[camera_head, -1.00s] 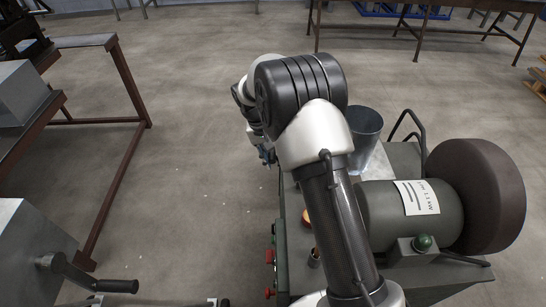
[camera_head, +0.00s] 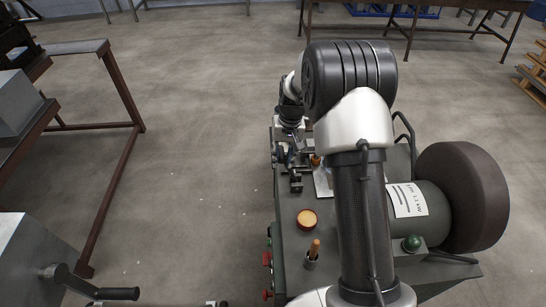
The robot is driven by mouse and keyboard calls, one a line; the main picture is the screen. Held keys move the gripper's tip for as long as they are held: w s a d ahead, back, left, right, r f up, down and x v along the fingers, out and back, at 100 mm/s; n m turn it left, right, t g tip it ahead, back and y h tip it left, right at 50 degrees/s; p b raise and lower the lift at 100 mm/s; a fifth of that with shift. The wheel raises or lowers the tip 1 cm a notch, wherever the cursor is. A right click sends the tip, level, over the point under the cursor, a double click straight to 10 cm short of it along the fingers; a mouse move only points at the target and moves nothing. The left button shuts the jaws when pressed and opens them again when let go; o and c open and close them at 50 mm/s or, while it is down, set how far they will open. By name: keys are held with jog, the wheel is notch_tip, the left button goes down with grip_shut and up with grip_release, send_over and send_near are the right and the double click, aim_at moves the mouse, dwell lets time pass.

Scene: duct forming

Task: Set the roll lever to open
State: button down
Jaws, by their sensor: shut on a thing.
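My gripper (camera_head: 296,182) is low over the left part of the green machine, beside a dark lever with an orange grip (camera_head: 315,160), taken as the roll lever. The jaws are shut on it, though the contact is small and partly covered by my wrist. I cannot read the lever's position. A second upright orange-topped handle (camera_head: 313,250) stands in a dark socket nearer the front, apart from my gripper.
Behind my arm are the green motor (camera_head: 432,213) and large brown wheel (camera_head: 465,198). A black-gripped crank (camera_head: 118,293) is lower left. The floor between is clear.

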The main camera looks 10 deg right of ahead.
jog(key=s+d+f+t+y+b, duration=0.1)
jog(key=s+d+y+b, duration=0.1)
jog(key=d+y, duration=0.5)
jog(key=d, duration=0.6)
jog(key=shift+s+d+b, duration=0.25)
jog(key=shift+s+b, duration=0.1)
jog(key=shift+b, duration=0.05)
jog(key=shift+f, duration=0.2)
jog(key=c, duration=1.8)
grip_release()
jog(key=o, duration=0.4)
jog(key=shift+d, duration=0.1)
jog(key=shift+c, duration=0.2)
jog(key=shift+r, duration=0.1)
